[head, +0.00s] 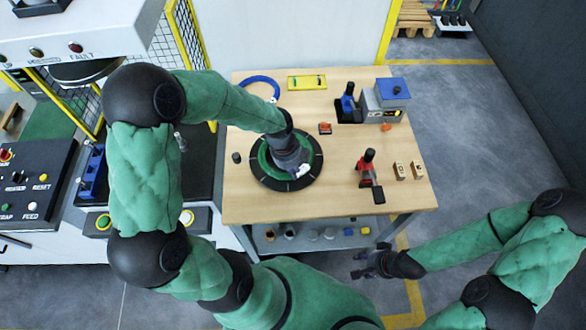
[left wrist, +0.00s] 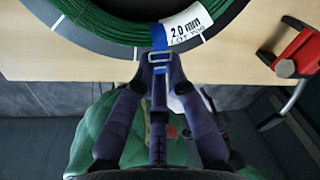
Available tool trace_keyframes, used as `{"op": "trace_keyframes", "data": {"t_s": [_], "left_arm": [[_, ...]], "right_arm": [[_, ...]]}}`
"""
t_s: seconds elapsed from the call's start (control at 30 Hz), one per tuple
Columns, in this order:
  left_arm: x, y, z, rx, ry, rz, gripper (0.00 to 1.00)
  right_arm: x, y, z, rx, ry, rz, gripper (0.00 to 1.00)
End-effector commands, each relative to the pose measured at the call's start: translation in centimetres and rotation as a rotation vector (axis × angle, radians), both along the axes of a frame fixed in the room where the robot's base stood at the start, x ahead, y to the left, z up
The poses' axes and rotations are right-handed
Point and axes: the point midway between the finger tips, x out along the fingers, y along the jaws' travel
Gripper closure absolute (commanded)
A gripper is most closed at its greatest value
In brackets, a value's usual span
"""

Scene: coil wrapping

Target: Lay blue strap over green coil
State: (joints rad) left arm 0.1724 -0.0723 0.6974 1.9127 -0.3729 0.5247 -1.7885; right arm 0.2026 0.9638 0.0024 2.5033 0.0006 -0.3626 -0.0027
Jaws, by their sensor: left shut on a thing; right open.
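The green coil (head: 262,160) lies on a black round holder (head: 275,186) on the wooden table. In the left wrist view the green coil (left wrist: 95,22) is at the top, with a white "2.0 mm" label (left wrist: 185,24). The blue strap (left wrist: 158,40) with its metal buckle (left wrist: 160,57) is between the tips of my left gripper (left wrist: 160,66), at the coil's near edge. My left gripper (head: 301,171) is shut on it; my arm hides part of the coil in the head view. My right gripper (head: 370,263) is open and empty, in front of the table.
A red-handled tool (head: 368,165) stands right of the coil and also shows in the left wrist view (left wrist: 300,60). A blue ring (head: 260,84), a yellow-edged tray (head: 307,82) and a grey device with a blue top (head: 391,92) are at the back.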

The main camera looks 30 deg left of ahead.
Motion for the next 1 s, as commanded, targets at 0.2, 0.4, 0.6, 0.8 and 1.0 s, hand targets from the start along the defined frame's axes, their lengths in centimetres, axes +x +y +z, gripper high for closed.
{"op": "trace_keyframes", "data": {"t_s": [0.2, 0.4, 0.6, 0.8, 1.0], "left_arm": [[0.0, 0.0, -0.5, 0.000, 0.000, 0.000, 1.00], [0.0, 0.0, -1.0, 0.000, 0.000, 0.000, 1.00], [0.0, 0.0, -1.4, 0.000, 0.000, 0.000, 1.00], [0.0, 0.0, -1.6, 0.000, 0.000, 0.000, 0.69], [0.0, 0.0, -1.6, 0.000, 0.001, 0.000, 0.59]], "right_arm": [[0.0, 0.0, -0.4, 0.000, 0.000, 0.000, 0.52], [0.0, 0.0, -0.6, 0.000, 0.000, 0.000, 0.52], [0.0, 0.0, -0.9, 0.000, 0.000, 0.000, 0.52], [0.0, 0.0, -1.0, 0.000, 0.000, 0.000, 0.52], [0.0, 0.0, -1.0, 0.000, 0.000, 0.000, 0.52]]}}
